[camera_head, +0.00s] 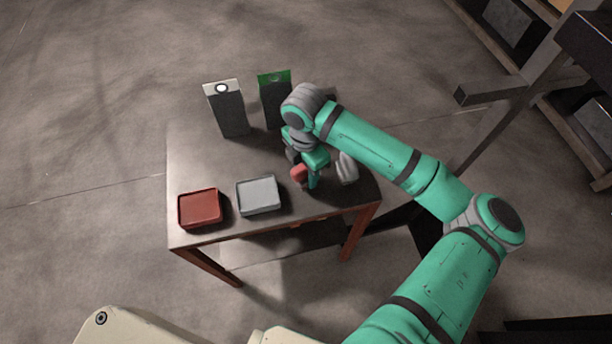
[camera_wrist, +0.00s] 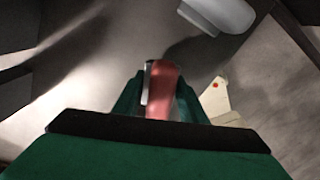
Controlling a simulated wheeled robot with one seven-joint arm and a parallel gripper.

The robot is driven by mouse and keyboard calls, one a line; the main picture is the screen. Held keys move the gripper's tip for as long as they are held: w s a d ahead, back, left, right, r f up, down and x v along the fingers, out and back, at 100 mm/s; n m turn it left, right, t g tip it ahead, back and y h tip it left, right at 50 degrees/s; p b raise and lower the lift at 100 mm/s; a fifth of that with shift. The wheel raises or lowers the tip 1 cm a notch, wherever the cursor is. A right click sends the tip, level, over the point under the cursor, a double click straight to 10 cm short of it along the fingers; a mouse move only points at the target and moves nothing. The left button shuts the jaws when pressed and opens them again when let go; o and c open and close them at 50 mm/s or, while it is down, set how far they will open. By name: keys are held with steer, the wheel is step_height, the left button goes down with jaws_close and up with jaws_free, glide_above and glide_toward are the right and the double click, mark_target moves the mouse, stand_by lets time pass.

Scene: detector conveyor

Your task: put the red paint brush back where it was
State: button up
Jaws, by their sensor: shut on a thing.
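My gripper (camera_head: 309,177) is over the right part of the table (camera_head: 220,160), pointing down. It is shut on a red thing (camera_head: 298,174), which I take for the red paint brush. In the wrist view my gripper (camera_wrist: 158,92) has the red piece (camera_wrist: 163,88) between its fingers, with a pale strip along its left side. The brush's full shape is hidden by the fingers. I cannot tell whether it touches the table.
A pale rounded object (camera_head: 347,168) stands just right of my gripper; it also shows in the wrist view (camera_wrist: 222,12). A red tray (camera_head: 199,208) and a grey tray (camera_head: 259,195) sit at the front left. Dark boxes with white (camera_head: 230,112) and green (camera_head: 273,103) tops stand behind.

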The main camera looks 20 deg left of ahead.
step_height(320, 180, down, 2)
steer(key=shift+s+f, duration=0.1)
steer(key=shift+f, duration=0.1)
steer(key=o, duration=0.9)
steer(key=shift+o, duration=0.2)
step_height(320, 180, up, 12)
steer(key=shift+r, duration=0.1)
steer(key=shift+a, duration=0.1)
